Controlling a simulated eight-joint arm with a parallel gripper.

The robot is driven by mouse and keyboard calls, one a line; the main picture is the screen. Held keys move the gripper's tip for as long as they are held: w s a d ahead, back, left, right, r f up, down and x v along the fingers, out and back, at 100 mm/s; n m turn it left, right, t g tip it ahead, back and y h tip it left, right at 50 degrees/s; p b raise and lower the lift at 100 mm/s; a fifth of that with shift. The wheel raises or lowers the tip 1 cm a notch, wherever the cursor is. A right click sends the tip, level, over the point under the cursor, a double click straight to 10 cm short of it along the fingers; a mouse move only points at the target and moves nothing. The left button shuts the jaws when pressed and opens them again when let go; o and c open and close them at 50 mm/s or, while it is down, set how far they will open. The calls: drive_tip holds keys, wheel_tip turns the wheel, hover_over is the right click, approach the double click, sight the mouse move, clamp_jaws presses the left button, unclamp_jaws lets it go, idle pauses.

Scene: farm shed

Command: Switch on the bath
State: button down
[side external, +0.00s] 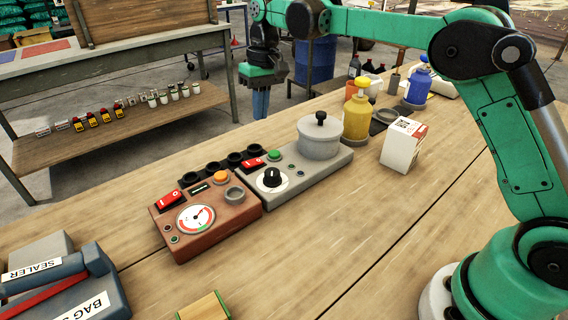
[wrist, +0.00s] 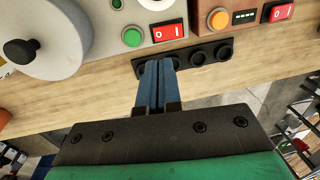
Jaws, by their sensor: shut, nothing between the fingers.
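A grey unit (side external: 300,178) on the bench carries a lidded pot (side external: 320,140), a black dial (side external: 272,177), a green button (side external: 275,155) and a red rocker switch (side external: 253,163); it appears to be the bath. In the wrist view the red switch (wrist: 168,32), marked O and I, lies just beyond my fingertips, with the green button (wrist: 132,37) to its left. I cannot tell which side of the switch is pressed. My gripper (side external: 261,115) is shut and empty, pointing down, above and behind the units. It touches nothing that I can see.
A brown unit (side external: 205,240) with a gauge, an orange button (wrist: 220,18) and another red switch (wrist: 280,12) stands beside the grey one. A black strip of round sockets (wrist: 196,57) runs behind them. A yellow bottle (side external: 357,118) and white box (side external: 403,146) stand right of the pot.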

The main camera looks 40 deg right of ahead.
sight(249, 164)
drive_tip(key=r, duration=0.4)
drive_tip(key=shift+d+r, duration=0.3)
drive_tip(key=shift+d, duration=0.1)
drive_tip(key=shift+s+a+r+y, duration=0.15)
drive_tip(key=shift+a+y, duration=0.25)
drive_tip(key=shift+a, duration=0.35)
drive_tip(key=a+f, duration=0.1)
drive_tip(key=f, duration=0.8)
drive_tip(key=a+f, duration=0.1)
drive_tip(key=f, duration=0.3)
drive_tip(key=shift+a+f, duration=0.3)
drive_tip(key=shift+f, duration=0.1)
drive_tip(key=shift+a, duration=0.1)
